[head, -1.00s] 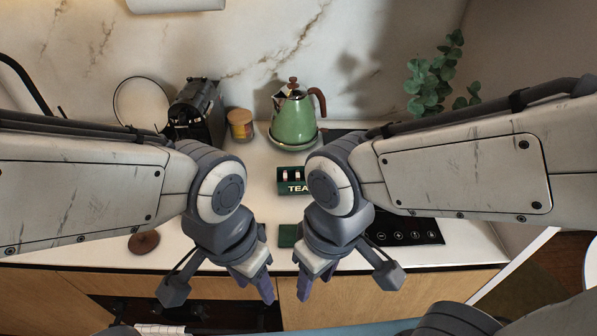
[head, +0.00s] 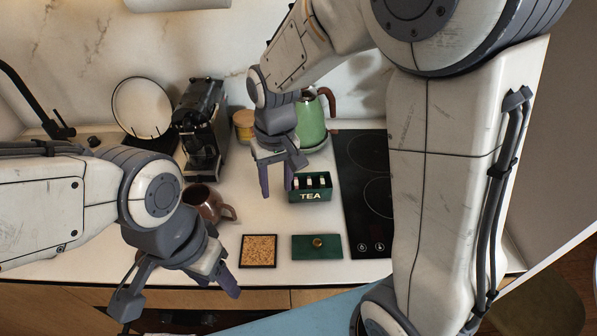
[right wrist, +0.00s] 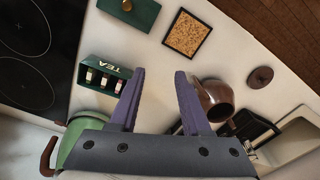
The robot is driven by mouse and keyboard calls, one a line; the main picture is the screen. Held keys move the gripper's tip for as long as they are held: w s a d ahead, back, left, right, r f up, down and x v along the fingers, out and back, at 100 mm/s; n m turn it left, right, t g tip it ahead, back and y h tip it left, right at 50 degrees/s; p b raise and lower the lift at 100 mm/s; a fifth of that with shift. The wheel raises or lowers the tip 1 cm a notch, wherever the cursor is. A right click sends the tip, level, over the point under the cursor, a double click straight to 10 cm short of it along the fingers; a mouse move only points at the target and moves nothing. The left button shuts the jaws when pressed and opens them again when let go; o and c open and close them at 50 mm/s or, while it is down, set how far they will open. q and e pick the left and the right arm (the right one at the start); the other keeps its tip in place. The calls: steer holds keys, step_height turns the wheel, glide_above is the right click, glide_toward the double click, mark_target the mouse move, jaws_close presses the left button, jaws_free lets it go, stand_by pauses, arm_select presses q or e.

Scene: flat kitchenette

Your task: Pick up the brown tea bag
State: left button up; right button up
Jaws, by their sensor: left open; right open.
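A green box marked TEA (head: 310,195) stands on the counter right of centre in the head view. Several small tea bags (head: 309,182) stand in its open top. The box (right wrist: 106,68) and tea bags (right wrist: 104,80) also show in the right wrist view; I cannot tell which bag is brown. My right gripper (head: 276,191) is open and empty, pointing down just left of the box. In the right wrist view the box lies left of its fingers (right wrist: 159,72). My left gripper (head: 217,286) is open and empty near the counter's front edge.
A cork coaster (head: 259,251) and a green lid with a knob (head: 330,248) lie in front. The green kettle (head: 313,124) stands behind the box, a black cooktop (head: 360,190) to its right.

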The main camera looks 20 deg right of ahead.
steer(key=w+d+f+m+p, duration=0.1)
steer(key=w+d+f+m, duration=0.35)
steer(key=w+d, duration=0.55)
steer(key=p, duration=0.1)
glide_above(310, 183)
steer(key=f, duration=0.5)
steer(key=shift+s+a, duration=0.15)
steer(key=shift+s, duration=0.2)
steer(key=shift+f, duration=0.4)
steer(key=shift+w+f+p, duration=0.1)
steer(key=shift+f+p, duration=0.4)
steer(key=shift+p, duration=0.05)
steer(key=f, duration=0.1)
steer(key=f+p, duration=0.1)
steer(key=f, duration=0.1)
steer(key=shift+w+f+n+p, duration=0.15)
steer(key=shift+w+n+p, duration=0.05)
steer(key=shift+n+p, duration=0.1)
steer(key=shift+f, duration=0.55)
jaws_close()
